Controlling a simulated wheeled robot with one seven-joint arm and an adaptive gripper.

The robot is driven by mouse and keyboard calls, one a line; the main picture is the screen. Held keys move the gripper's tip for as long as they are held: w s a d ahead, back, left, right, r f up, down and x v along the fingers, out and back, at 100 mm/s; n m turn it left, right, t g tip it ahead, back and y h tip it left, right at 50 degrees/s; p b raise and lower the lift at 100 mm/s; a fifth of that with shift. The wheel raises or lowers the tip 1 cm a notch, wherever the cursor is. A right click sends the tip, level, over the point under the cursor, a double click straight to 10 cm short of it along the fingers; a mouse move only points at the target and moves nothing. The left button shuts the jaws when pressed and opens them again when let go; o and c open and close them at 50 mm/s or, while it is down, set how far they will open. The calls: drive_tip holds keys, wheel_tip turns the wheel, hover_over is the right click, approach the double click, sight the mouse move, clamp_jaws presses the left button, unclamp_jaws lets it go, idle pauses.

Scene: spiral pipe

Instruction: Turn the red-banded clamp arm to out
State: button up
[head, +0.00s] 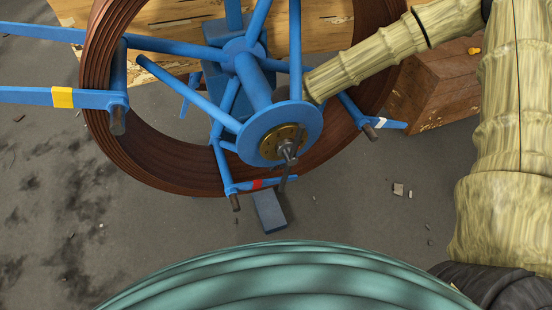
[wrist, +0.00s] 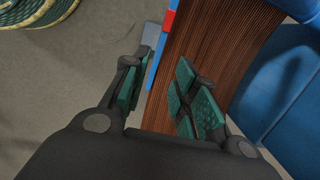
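The red-banded clamp arm is a short blue bar (head: 272,183) with a red band (head: 257,184), at the bottom of the blue reel in the head view. It lies roughly level there, across the lower rim of the brown coiled pipe (head: 175,184). In the wrist view its red band (wrist: 170,20) is at the top, and the blue bar runs down between my fingers. My gripper (wrist: 162,78) is open, with green pads on either side of the bar. The right pads are in front of the brown coil; contact cannot be told.
A yellow-banded blue arm (head: 62,97) sticks out left, and a white-banded one (head: 380,122) points lower right. The hub disc (head: 300,118) carries a crank. A wooden crate (head: 440,85) stands right. A green ribbed coil (head: 290,275) fills the near bottom. Grey floor is open at left.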

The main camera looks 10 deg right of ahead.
sight(263, 183)
drive_tip(key=shift+w, duration=0.25)
drive_tip(key=c, duration=0.3)
drive_tip(key=w+t, duration=0.1)
drive_tip(key=w, duration=0.1)
drive_tip(key=w+a+n+t, duration=0.1)
drive_tip(key=w, duration=0.1)
drive_tip(key=w+r+n+t+y+b, duration=0.1)
drive_tip(key=w, duration=0.1)
drive_tip(key=shift+w+a, duration=0.2)
clamp_jaws()
wheel_tip(263, 183, up, 4)
drive_tip(key=w+a+n+t+y+b, duration=0.1)
drive_tip(key=w+a+n+y+b, duration=0.2)
drive_tip(key=n, duration=0.6)
drive_tip(key=s+d+f+n+g+h, duration=0.15)
drive_tip(key=s+d+n+g, duration=0.25)
drive_tip(key=s+d+n, duration=0.45)
drive_tip(key=shift+m+h, duration=0.45)
drive_tip(key=shift+m, duration=0.3)
drive_tip(key=b+x, duration=0.2)
drive_tip(key=x, duration=0.2)
drive_tip(key=d+b+x, duration=0.1)
drive_tip(key=b+x, duration=0.1)
drive_tip(key=x, duration=0.3)
drive_tip(key=w+b+x, duration=0.1)
drive_tip(key=b+x, duration=0.1)
drive_tip(key=x, duration=0.2)
drive_tip(key=shift+d+f, duration=0.2)
drive_tip(key=shift+f, duration=0.2)
